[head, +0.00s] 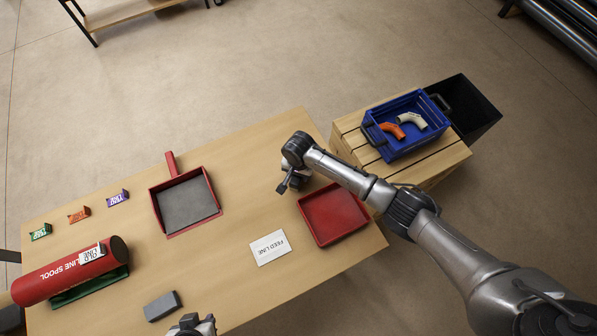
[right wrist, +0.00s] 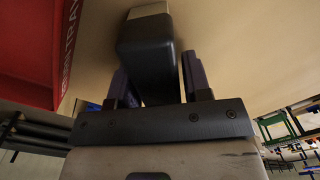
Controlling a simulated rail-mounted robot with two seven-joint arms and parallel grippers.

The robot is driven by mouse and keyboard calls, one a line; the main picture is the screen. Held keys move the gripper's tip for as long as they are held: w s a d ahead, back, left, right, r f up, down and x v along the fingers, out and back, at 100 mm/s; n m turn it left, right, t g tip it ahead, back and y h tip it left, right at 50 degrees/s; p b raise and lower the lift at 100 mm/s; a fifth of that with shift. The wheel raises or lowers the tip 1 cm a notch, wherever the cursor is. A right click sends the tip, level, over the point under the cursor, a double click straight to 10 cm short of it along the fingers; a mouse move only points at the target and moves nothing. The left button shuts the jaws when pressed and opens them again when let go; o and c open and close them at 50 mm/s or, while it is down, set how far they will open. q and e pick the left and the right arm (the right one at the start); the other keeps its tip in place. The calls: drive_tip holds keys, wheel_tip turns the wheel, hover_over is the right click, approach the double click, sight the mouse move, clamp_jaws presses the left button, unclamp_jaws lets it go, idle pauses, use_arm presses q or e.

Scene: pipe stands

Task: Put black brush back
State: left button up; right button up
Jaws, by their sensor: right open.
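In the right wrist view, a black block-like thing with a pale end, likely the black brush (right wrist: 146,60), lies between the two fingers of my right gripper (right wrist: 156,78). The gripper is open around it; I cannot tell whether either finger touches it. In the head view my right gripper (head: 287,184) is low over the table, just left of the red tray (head: 333,214). The brush is not clearly visible there, mostly hidden by the gripper and wrist. My left gripper (head: 190,326) is partly in view at the bottom edge, its fingers unclear.
On the wooden table (head: 235,150) are a red-rimmed pan (head: 186,203), a FEED LINE card (head: 270,247), a grey block (head: 162,306), a red spool (head: 70,272) and small colored packets. A blue crate (head: 407,125) with pipe elbows stands on slats at right, beside a black bin (head: 467,107).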

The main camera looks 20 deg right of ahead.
drive_tip(key=o, duration=0.5)
drive_tip(key=shift+r, duration=0.1)
drive_tip(key=shift+r, duration=3.65)
